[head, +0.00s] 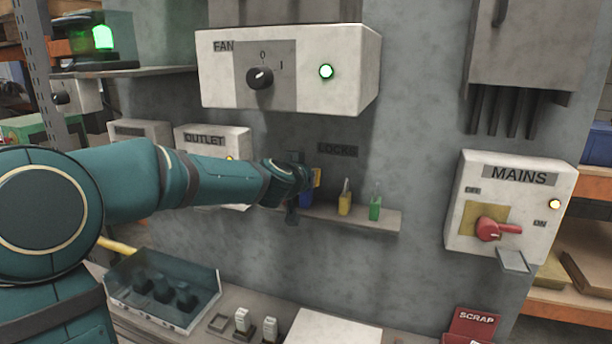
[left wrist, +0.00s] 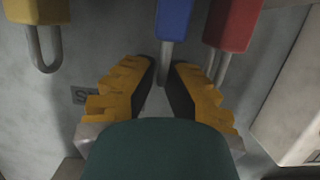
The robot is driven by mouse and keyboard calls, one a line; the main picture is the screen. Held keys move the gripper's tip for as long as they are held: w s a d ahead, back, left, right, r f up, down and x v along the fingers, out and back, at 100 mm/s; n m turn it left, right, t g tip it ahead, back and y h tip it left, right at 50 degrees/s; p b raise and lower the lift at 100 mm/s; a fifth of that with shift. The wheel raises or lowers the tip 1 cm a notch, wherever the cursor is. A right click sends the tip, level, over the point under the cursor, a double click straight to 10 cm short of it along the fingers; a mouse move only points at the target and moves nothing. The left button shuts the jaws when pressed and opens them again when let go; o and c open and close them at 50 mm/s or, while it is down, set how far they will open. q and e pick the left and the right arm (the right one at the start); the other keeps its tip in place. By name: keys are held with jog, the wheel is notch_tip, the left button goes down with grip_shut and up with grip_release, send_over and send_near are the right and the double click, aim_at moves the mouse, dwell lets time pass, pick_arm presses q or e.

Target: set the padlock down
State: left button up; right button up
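A blue padlock (head: 306,199) stands on the small wall shelf (head: 370,217) below the LOCKS label, partly hidden by my left gripper (head: 315,178). In the left wrist view, the blue padlock (left wrist: 174,18) has its shackle between the yellow fingertips of my left gripper (left wrist: 164,70). The fingers are apart, with a narrow gap beside the shackle. A yellow padlock (head: 345,204) and a green padlock (head: 375,210) stand to the right on the shelf. A red padlock (left wrist: 231,24) shows beside the blue one in the left wrist view. My right gripper is not in view.
The FAN box (head: 350,70) juts out above the shelf. The OUTLET box (head: 215,145) is behind my left arm. The MAINS box (head: 510,205) with a red handle is at right. A bench with a clear-lidded box (head: 160,290) lies below.

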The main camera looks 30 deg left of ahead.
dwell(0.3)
pick_arm(q)
jog(key=shift+r, duration=0.25)
jog(key=shift+s, duration=0.2)
jog(key=b+v, duration=0.4)
jog(key=v, duration=0.7)
jog(key=shift+s, duration=0.3)
jog(key=shift+r, duration=0.1)
